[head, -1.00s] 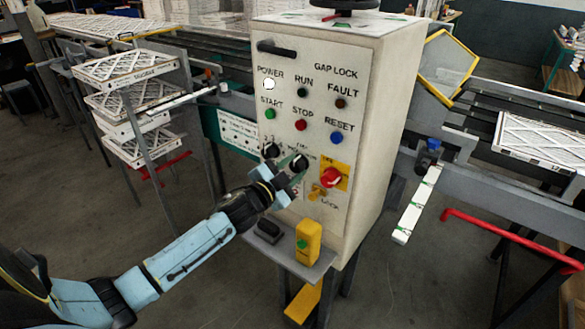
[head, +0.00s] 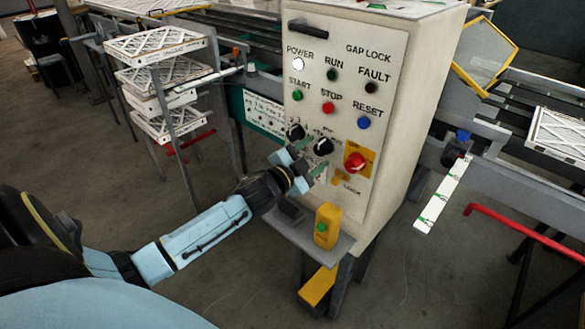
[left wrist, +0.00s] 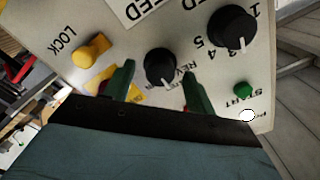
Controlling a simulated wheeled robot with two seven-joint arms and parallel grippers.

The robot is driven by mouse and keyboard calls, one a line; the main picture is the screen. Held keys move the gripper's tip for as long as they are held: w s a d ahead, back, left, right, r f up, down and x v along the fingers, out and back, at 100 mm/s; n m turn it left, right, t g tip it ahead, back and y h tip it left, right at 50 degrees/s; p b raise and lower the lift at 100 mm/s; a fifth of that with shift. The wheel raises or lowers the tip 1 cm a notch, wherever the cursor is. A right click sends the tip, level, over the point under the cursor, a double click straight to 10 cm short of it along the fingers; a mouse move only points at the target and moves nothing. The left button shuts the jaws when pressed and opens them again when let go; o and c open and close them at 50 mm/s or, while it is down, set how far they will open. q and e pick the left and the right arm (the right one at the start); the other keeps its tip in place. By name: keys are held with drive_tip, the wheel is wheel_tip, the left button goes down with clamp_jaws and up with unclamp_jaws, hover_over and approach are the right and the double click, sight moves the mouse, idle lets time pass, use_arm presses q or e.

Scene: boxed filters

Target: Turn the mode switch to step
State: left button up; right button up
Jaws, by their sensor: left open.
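The control cabinet's panel (head: 345,95) carries two black rotary knobs. The smaller black knob (head: 323,146) shows in the left wrist view (left wrist: 160,66) near a label like "REV"; I cannot read STEP anywhere. The larger knob (head: 295,131), with a numbered scale, is at upper right in the wrist view (left wrist: 232,33). My left gripper (head: 303,164) is open just below the smaller knob in the head view. In the wrist view its green fingers (left wrist: 158,80) appear on either side of that knob; I cannot tell whether they touch it. My right gripper is out of view.
A red switch on a yellow plate (head: 356,162) is right of the smaller knob. A yellow knob (left wrist: 92,52) is by LOCK. Below, a yellow box with a green button (head: 327,226) stands on a shelf. Filter racks (head: 158,78) are at left.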

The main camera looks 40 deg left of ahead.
use_arm(q)
drive_tip(key=s+a, duration=0.1)
drive_tip(key=s, duration=1)
drive_tip(key=shift+s, duration=0.4)
